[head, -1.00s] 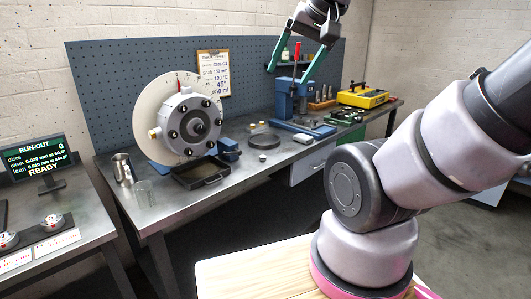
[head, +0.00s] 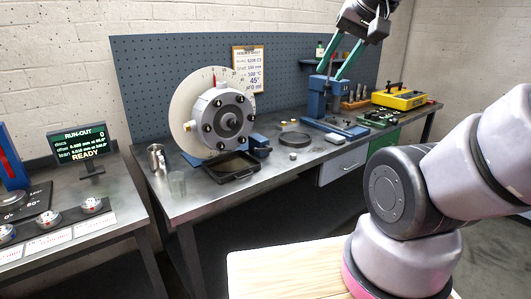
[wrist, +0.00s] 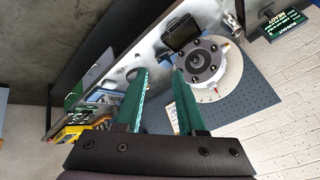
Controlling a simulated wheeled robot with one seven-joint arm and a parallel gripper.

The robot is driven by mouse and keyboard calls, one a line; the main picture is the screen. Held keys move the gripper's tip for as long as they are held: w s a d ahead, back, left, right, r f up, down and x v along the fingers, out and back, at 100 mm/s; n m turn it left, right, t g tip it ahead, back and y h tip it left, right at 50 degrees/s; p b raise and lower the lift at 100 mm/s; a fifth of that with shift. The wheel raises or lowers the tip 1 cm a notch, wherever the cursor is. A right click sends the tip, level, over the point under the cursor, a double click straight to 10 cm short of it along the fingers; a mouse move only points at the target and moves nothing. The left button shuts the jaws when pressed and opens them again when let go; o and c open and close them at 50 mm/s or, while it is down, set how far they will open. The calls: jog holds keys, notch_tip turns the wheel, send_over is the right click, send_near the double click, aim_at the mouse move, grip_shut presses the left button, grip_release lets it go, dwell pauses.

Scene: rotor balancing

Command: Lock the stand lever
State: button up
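The rotor (head: 228,120), a pale disc with a grey bolted hub, stands upright on the bench; it also shows in the wrist view (wrist: 198,64). Blue parts of its stand (head: 258,145) show low at its right. I cannot make out the stand lever for certain. A small red pointer (head: 214,82) shows at the disc's top. My gripper (head: 331,74) has two green fingers, apart and empty. It hangs high in front of the pegboard, right of the rotor and over the blue press in the picture. The wrist view shows a clear gap between the fingertips (wrist: 160,75).
The blue press (head: 317,98) and a yellow case (head: 399,96) stand farther right. The run-out screen (head: 84,145) stands on the left bench.

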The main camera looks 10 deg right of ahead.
jog(key=shift+w+a+f, duration=0.2)
jog(key=shift+w+a, duration=0.1)
grip_shut()
jog(key=w+a+f+m+g+y, duration=0.1)
jog(key=w+a+f+m+y, duration=0.35)
jog(key=w+m, duration=0.4)
jog(key=w+a+f+m+g+y, duration=0.1)
jog(key=w+a+f+m+y, duration=0.4)
jog(key=w, duration=0.7)
jog(key=w+d+f+m+t+h, duration=0.1)
jog(key=w+f+m, duration=0.3)
jog(key=f, duration=0.4)
jog(key=w+d+f+m+t+h, duration=0.2)
jog(key=w+f+m, duration=0.3)
jog(key=f, duration=0.4)
jog(key=w+d+f+m+t+h, duration=0.1)
jog(key=w+d+f+m+t, duration=0.1)
jog(key=w+f+m, duration=0.3)
notch_tip(320, 180, down, 4)
jog(key=shift+w+d+r+m, duration=0.15)
jog(key=shift+d+m, duration=0.2)
jog(key=shift+d, duration=0.5)
jog(key=shift+h, duration=0.25)
